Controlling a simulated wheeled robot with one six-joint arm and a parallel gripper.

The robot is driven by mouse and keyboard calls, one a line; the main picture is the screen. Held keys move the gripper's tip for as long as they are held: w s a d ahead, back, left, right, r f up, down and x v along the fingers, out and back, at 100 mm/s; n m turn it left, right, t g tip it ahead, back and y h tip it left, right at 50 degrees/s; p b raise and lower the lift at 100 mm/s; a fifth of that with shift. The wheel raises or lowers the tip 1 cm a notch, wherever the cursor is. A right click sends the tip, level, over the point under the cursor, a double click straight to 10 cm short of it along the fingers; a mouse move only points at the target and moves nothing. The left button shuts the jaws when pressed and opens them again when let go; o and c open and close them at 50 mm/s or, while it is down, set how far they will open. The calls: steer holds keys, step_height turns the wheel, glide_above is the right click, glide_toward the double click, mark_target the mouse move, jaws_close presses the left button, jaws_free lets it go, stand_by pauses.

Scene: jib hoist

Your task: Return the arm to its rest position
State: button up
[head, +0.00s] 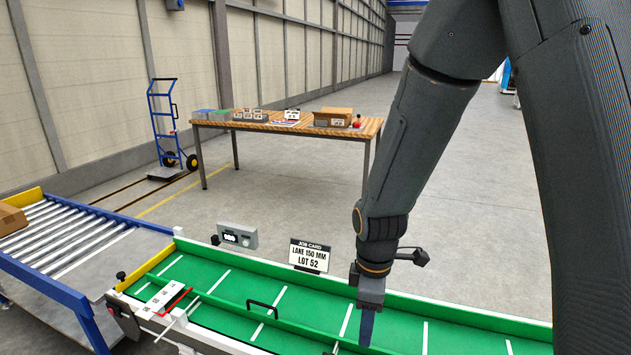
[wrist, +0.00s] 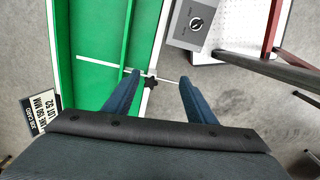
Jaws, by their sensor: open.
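My arm reaches down from the upper right of the head view to my gripper (head: 367,325), which hangs over the green lane (head: 425,308). In the wrist view my gripper (wrist: 159,77) is open, its two blue fingers apart with nothing held between them. A black star-shaped knob (wrist: 150,83) on a thin rod shows between the fingers, by the lane's white edge. I cannot tell how far below the fingertips it is.
A job card (head: 309,254) reading "LANE 150 MM LOT 52" and a grey display box (head: 237,236) stand along the lane's far side. A roller conveyor (head: 60,235) is at left. A wooden table (head: 280,122) and blue hand truck (head: 165,125) stand behind, with open floor around.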

steer(key=s+d+r+m, duration=0.8)
steer(key=s+m, duration=0.2)
steer(key=m, duration=0.5)
